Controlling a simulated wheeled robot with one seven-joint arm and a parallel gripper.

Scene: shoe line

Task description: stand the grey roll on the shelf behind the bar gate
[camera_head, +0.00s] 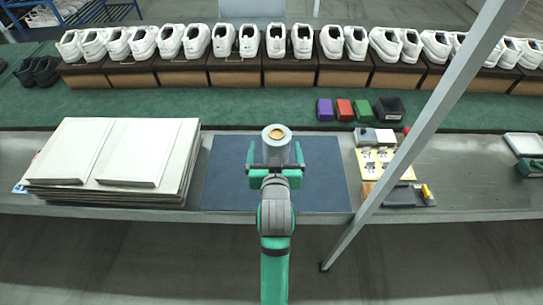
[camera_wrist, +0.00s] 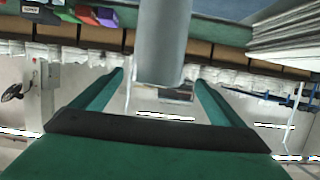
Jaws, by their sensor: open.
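The grey roll (camera_head: 277,152) is a cylinder with a tan, ring-like top, upright over the blue mat (camera_head: 325,178) in the head view. In the wrist view the roll (camera_wrist: 162,40) shows as a plain grey cylinder. My gripper (camera_head: 276,166) is at the roll, with its fingers spread. In the wrist view my gripper (camera_wrist: 159,78) has one green finger on each side of the roll, with gaps between. The roll's base is hidden in the head view. I cannot make out a bar gate or its shelf.
Flat pale boards (camera_head: 120,150) are stacked left of the mat. A slanted grey post (camera_head: 430,100) crosses on the right, before a tray of small parts (camera_head: 378,160). Small coloured blocks (camera_head: 344,110) and a row of white shoes (camera_head: 248,40) on boxes lie behind.

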